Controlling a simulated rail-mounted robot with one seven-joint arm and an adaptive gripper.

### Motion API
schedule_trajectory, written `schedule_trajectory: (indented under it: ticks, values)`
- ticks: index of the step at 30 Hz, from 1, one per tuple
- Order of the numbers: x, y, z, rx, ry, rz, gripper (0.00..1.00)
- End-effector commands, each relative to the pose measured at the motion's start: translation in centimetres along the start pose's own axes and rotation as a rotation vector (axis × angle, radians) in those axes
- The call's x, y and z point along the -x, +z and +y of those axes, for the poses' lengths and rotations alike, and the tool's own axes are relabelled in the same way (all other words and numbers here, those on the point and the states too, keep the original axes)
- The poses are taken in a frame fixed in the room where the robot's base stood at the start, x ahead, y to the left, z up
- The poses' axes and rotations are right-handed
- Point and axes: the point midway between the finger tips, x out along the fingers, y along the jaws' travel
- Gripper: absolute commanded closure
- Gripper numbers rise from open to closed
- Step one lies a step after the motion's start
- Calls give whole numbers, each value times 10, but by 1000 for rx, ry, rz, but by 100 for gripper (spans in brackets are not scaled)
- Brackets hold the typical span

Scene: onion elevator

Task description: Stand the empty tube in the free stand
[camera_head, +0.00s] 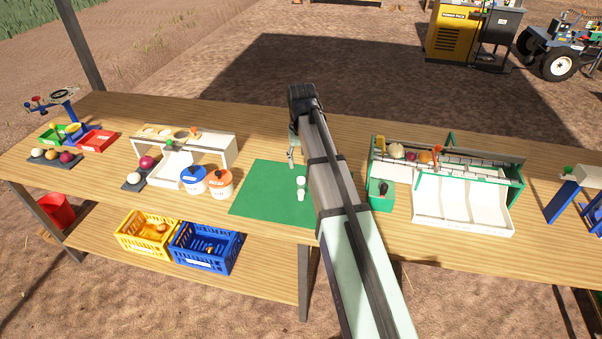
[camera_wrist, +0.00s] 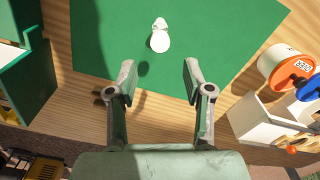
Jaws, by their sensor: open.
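A small white object (camera_wrist: 160,38) stands on the green mat in the wrist view, a round part with a smaller piece against it. In the head view it shows as white pieces (camera_head: 300,189) near the mat's right side, beside my arm. I cannot tell which part is the tube and which is a stand. My gripper (camera_wrist: 158,72) is open and empty, its fingers wide apart above the mat edge, with the white object ahead of the gap and apart from both fingers. In the head view my arm hides much of the gripper (camera_head: 291,158) and the mat's right edge.
The green mat (camera_head: 262,185) is otherwise clear. To its left stand blue-lidded (camera_head: 193,180) and orange-lidded (camera_head: 221,183) white pots and a white rack. To its right are a green box (camera_head: 381,195) and a white sorting tray (camera_head: 462,205). Crates sit on the lower shelf (camera_head: 275,270).

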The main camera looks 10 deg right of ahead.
Motion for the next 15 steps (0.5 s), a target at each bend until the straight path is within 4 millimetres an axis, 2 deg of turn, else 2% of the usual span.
schedule_trajectory:
  ticks: [3, 6, 15]
  values:
    - [11, -1, 0, 0, 0, 1, 49]
    - [18, -1, 0, 0, 0, 1, 44]
    - [21, 0, 0, 0, 0, -1, 44]
